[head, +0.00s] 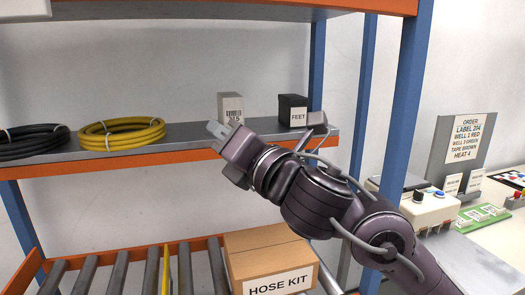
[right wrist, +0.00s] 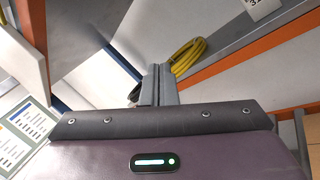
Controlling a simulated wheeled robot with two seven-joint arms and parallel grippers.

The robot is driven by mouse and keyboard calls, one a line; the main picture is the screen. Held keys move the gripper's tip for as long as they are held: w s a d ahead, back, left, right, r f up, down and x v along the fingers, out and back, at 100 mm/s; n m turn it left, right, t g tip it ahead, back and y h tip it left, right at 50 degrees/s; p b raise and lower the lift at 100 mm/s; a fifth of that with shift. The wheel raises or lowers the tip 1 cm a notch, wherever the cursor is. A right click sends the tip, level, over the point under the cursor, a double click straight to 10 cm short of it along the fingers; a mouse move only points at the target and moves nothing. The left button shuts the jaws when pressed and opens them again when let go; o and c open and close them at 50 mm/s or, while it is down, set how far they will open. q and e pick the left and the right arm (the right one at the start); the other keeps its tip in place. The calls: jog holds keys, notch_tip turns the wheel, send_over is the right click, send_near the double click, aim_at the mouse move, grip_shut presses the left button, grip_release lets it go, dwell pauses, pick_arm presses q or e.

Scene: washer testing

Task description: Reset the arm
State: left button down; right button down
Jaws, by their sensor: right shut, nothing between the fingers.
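My right arm reaches in from the lower right of the head view. Its gripper (head: 217,130) is raised in front of the rack's middle shelf and points up and left. In the right wrist view the two grey fingers (right wrist: 159,85) are together with nothing between them. My left gripper shows in neither view.
The shelf (head: 190,143) holds a yellow hose coil (head: 122,133), a black coil (head: 32,142), a grey box (head: 230,107) and a black FEET box (head: 292,110). A HOSE KIT carton (head: 268,258) sits on rollers below. A blue post (head: 407,95) stands close to my right arm.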

jog(key=s+d+f+m+g+h, duration=0.2)
jog(key=d+f+m+h, duration=0.3)
jog(key=f+m, duration=0.55)
jog(key=s+d+f+m+g+h, duration=0.1)
jog(key=d+f+m+h, duration=0.2)
jog(key=d+f+m, duration=0.7)
jog(key=s+d+f+m+g+h, duration=0.25)
jog(key=f+m, duration=0.25)
jog(key=f, duration=1)
jog(key=s+d+f+m+g+h, duration=0.25)
jog(key=s+d+f+m, duration=0.2)
jog(key=s+f, duration=0.3)
jog(key=s+d+f+m+g+h, duration=0.1)
jog(key=s+d+f+m+g, duration=0.4)
jog(key=s, duration=0.4)
jog(key=s+a+f+x, duration=0.1)
jog(key=s+x, duration=0.2)
jog(key=x, duration=1.1)
jog(key=s+a+x, duration=0.1)
jog(key=s+x, duration=0.2)
jog(key=x, duration=1.1)
jog(key=s+d+f, duration=0.2)
jog(key=s+f, duration=0.8)
jog(key=s+d+f+n+g, duration=0.1)
jog(key=s+f, duration=0.9)
jog(key=shift+s+d+f, duration=0.25)
jog(key=shift+d+f, duration=0.1)
jog(key=shift+d, duration=0.05)
